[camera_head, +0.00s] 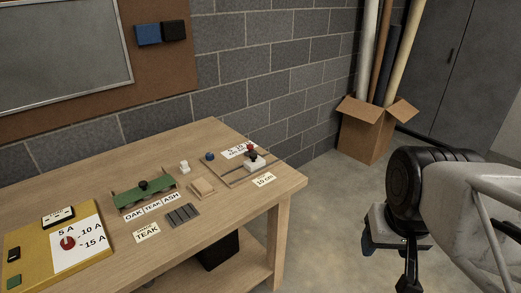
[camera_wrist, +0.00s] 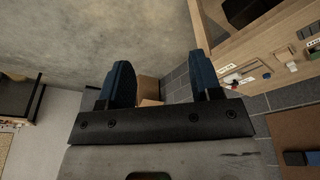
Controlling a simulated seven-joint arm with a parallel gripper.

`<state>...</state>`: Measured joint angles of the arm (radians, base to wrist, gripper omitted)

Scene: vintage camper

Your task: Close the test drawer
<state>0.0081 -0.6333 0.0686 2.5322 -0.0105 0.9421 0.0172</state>
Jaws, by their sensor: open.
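No drawer can be made out for certain in either view. The wooden workbench (camera_head: 95,175) stands at the left in the head view, with small fixtures on its top. A small pale wooden block (camera_head: 203,188) lies among them; I cannot tell whether it is a drawer. My gripper (camera_head: 396,246) hangs over the floor to the right of the bench, well apart from it. In the wrist view, my gripper (camera_wrist: 160,82) shows two blue-black fingers spread wide, with nothing between them. The bench (camera_wrist: 235,50) is at the upper right there.
On the bench are a yellow panel with a red dial (camera_head: 67,242), a green rail (camera_head: 140,196), a dark grey slotted piece (camera_head: 183,215) and a red-knobbed slider (camera_head: 253,160). A cardboard box (camera_head: 365,138) holding tubes stands by the block wall. Floor (camera_head: 325,235) right of the bench is clear.

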